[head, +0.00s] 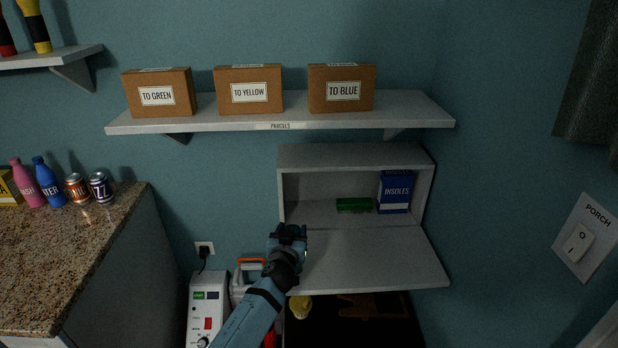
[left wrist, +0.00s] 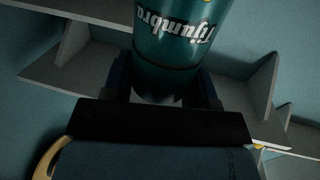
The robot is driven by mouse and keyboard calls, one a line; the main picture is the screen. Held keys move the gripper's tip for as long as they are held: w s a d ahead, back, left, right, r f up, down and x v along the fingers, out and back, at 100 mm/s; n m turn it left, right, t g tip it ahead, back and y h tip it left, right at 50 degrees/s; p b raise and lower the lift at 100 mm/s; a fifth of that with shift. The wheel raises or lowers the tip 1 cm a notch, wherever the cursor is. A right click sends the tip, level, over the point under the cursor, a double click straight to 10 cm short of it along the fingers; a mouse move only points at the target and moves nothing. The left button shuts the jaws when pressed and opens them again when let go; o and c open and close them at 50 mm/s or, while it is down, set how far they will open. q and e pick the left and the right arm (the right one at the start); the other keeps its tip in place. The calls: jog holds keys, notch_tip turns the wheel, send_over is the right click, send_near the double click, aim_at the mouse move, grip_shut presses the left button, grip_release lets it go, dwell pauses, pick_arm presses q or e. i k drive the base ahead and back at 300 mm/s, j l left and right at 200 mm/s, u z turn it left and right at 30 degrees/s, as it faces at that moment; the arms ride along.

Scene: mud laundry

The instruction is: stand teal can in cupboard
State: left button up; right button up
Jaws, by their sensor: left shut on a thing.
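The teal can (left wrist: 180,45) fills the top middle of the left wrist view, with white lettering that reads upside down there. My left gripper (head: 288,236) is shut on it, one finger at each side. In the head view I cannot make the can out behind the gripper. The white cupboard (head: 287,190) is open, its door (head: 385,258) folded down in front like a ledge. My left gripper is at the left edge of that door, in front of the cupboard's lower left corner. My right gripper is not in view.
Inside the cupboard, a blue insoles box (head: 395,192) stands at the right beside a low green object (head: 354,205); the left part is clear. A shelf (head: 420,112) with labelled parcels hangs above. A counter (head: 60,255) with bottles and cans is at left.

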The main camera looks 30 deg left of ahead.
aim_at(307, 219)
jog(key=i+j+z, duration=0.1)
jog(key=i+j, duration=0.75)
